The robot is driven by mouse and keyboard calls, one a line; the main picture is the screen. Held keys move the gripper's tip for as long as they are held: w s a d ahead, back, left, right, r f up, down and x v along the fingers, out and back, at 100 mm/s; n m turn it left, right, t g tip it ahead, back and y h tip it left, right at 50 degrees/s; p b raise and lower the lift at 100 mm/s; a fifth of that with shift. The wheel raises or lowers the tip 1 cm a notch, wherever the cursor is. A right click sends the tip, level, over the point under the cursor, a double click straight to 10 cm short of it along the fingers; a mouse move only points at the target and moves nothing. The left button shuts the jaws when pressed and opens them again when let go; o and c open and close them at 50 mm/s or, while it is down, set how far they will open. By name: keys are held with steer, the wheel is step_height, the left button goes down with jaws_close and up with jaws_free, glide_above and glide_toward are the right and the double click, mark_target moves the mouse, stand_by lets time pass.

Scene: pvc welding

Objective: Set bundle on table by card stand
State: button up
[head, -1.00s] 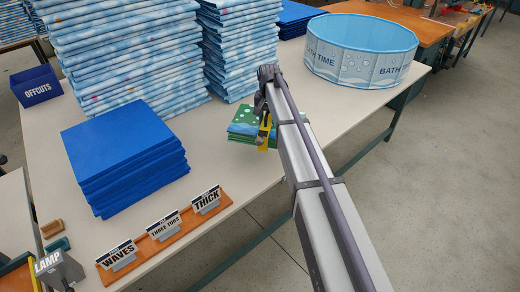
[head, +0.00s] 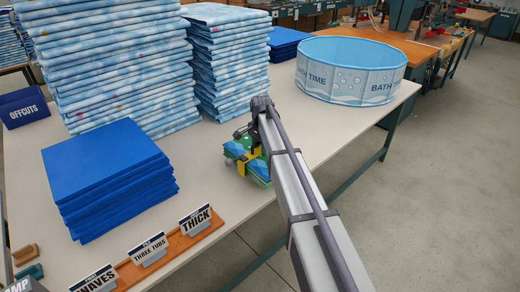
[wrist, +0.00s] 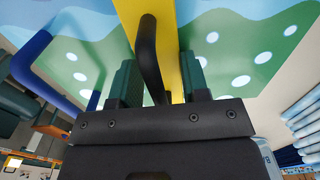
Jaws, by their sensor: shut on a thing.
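The bundle (head: 257,168) is a small green and blue stack with white dots and a yellow strap. It hangs tilted under the end of my arm near the table's front edge, and my arm partly covers it. My gripper (head: 243,137) is shut on it. In the wrist view, the bundle (wrist: 245,55) fills the top, with a dark curved handle between the gripper's fingers (wrist: 155,85). The brown card stand (head: 172,252) is at lower left on the table (head: 215,160), with cards reading WAVES, THREE TUBS and THICK. It stands apart from the bundle.
A blue sheet stack (head: 110,185) sits behind the card stand. Tall patterned stacks (head: 110,60) and a round tub (head: 350,70) stand farther back. A blue OFFCUTS bin (head: 22,108) is at left. Bare tabletop lies between the blue stack and my gripper.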

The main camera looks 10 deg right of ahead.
steer(key=shift+f, duration=0.15)
step_height(320, 180, down, 4)
steer(key=b, duration=0.3)
steer(key=shift+b, duration=0.35)
steer(key=shift+r, duration=0.25)
steer(key=shift+f, duration=0.15)
steer(key=o, duration=1)
steer(key=shift+o, duration=0.2)
steer(key=shift+s, duration=0.1)
